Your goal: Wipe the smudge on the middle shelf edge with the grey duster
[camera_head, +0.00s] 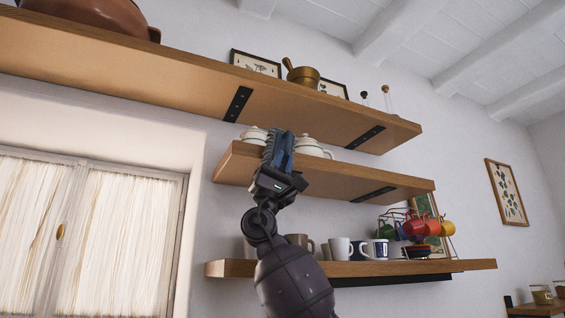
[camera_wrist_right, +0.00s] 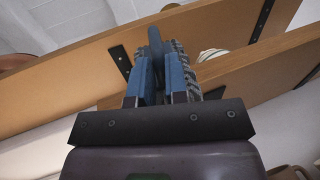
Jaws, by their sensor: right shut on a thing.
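The middle shelf (camera_head: 350,177) is a wooden board with its front edge facing me; it also shows in the right wrist view (camera_wrist_right: 262,72). My right gripper (camera_head: 279,145) is raised in front of the left part of this shelf and hides some of its edge. In the right wrist view, the blue-padded fingers (camera_wrist_right: 163,72) are shut on a dark grey upright piece, which I take to be the grey duster (camera_wrist_right: 155,42). I cannot tell whether it touches the shelf. I cannot make out a smudge on the edge. My left gripper is not in view.
The upper shelf (camera_head: 180,87) hangs above, holding a brass pot (camera_head: 304,77). White lidded pots (camera_head: 312,146) stand on the middle shelf behind my gripper. The lower shelf (camera_head: 420,267) carries several mugs and a cup rack (camera_head: 420,228). A curtained window (camera_head: 85,235) is at left.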

